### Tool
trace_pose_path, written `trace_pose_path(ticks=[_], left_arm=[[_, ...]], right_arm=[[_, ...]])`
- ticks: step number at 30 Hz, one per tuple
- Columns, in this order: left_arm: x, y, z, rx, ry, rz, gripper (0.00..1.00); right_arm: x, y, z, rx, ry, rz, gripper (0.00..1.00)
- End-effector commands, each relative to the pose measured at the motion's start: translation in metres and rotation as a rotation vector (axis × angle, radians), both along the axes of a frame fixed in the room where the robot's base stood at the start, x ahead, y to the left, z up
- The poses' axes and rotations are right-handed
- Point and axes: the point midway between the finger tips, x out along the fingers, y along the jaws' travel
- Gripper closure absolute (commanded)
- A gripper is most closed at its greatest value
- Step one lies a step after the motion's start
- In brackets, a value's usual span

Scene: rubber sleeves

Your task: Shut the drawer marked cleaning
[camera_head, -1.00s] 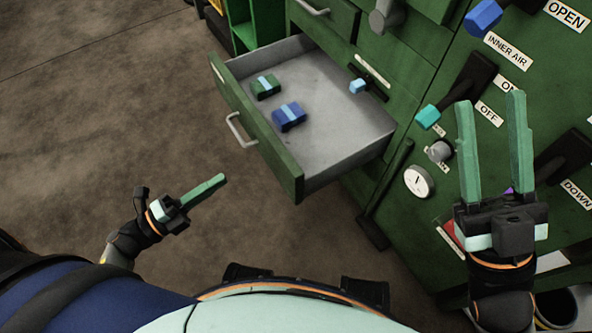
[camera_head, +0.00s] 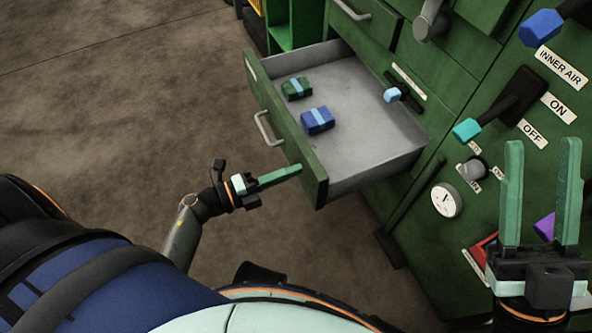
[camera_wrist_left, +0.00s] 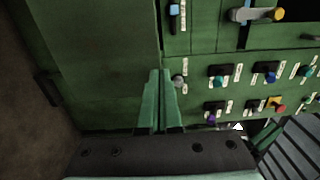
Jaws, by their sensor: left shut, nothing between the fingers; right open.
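A green drawer (camera_head: 287,130) with a grey inside stands pulled out of the green cabinet in the head view. Its label cannot be read. It holds a green block (camera_head: 297,89) and a blue block (camera_head: 317,121), each with a light blue band. My left gripper (camera_head: 298,169) is shut and empty, its fingertips close to the near right end of the drawer front; I cannot tell whether they touch. It also shows shut in the left wrist view (camera_wrist_left: 160,75). My right gripper (camera_head: 541,150) is open and empty in front of the cabinet's control panel.
The cabinet panel carries several levers and knobs, including a cyan-tipped lever (camera_head: 467,130) and a blue-tipped lever (camera_head: 541,28). A round gauge (camera_head: 446,200) sits below. Another drawer handle (camera_head: 352,10) is above. The floor (camera_head: 130,110) left of the drawer is clear.

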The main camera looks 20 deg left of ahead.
Motion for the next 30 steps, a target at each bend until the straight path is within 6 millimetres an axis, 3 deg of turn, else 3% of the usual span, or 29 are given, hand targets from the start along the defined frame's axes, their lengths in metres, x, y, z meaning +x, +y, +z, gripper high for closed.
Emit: trace_pose_path(ticks=[6, 30], left_arm=[[0.012, -0.010, 0.000, 0.000, 0.000, -0.001, 1.00], [0.021, -0.018, 0.002, -0.001, -0.002, -0.002, 1.00]], right_arm=[[0.000, 0.001, -0.005, -0.007, 0.000, -0.001, 0.55], [0.000, 0.001, 0.000, 0.000, 0.001, 0.001, 0.55]])
